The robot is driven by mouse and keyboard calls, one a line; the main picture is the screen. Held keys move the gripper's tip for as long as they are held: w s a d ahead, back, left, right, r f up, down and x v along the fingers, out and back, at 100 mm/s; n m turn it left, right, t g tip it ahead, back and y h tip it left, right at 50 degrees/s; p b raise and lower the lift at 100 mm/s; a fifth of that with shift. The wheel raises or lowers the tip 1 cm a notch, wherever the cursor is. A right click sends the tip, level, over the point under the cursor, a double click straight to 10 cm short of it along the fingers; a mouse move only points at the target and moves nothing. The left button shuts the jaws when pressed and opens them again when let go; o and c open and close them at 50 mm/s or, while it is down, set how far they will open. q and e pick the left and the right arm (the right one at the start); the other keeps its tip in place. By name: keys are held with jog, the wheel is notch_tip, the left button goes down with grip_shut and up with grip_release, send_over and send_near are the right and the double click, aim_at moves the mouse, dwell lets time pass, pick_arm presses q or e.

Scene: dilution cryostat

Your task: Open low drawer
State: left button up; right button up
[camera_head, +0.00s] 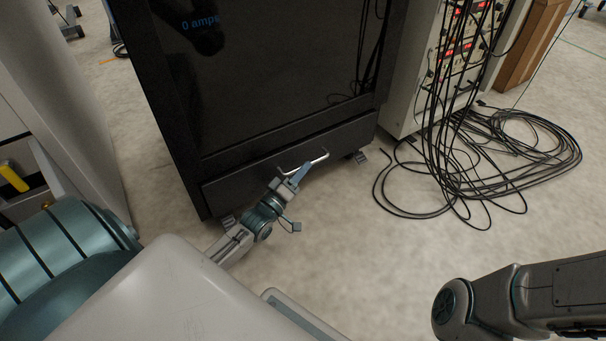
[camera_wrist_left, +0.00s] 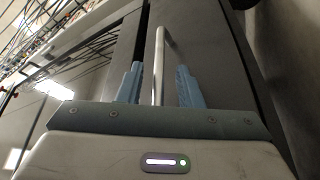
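The low drawer (camera_head: 238,187) is the dark panel at the bottom of the black cabinet in the head view, and it looks shut. Its pale bar handle (camera_head: 318,158) runs across the front; in the left wrist view the handle (camera_wrist_left: 159,60) stands upright in the picture. My left gripper (camera_head: 293,174) is at the handle. In the left wrist view its two blue fingers (camera_wrist_left: 158,84) are apart, one on each side of the bar, with visible gaps. Part of the handle is hidden by the gripper in the head view. My right gripper is out of view.
The black cabinet (camera_head: 270,70) has a dark glassy front reading "0 amps". Black cables (camera_head: 480,165) lie coiled on the floor to the right, below a white instrument rack (camera_head: 412,75). The floor (camera_head: 340,240) before the drawer is clear apart from my arm.

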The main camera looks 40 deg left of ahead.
pick_arm(q)
jog(key=shift+w+r, duration=0.15)
jog(key=shift+w, duration=0.4)
grip_shut()
jog(key=shift+d, duration=0.15)
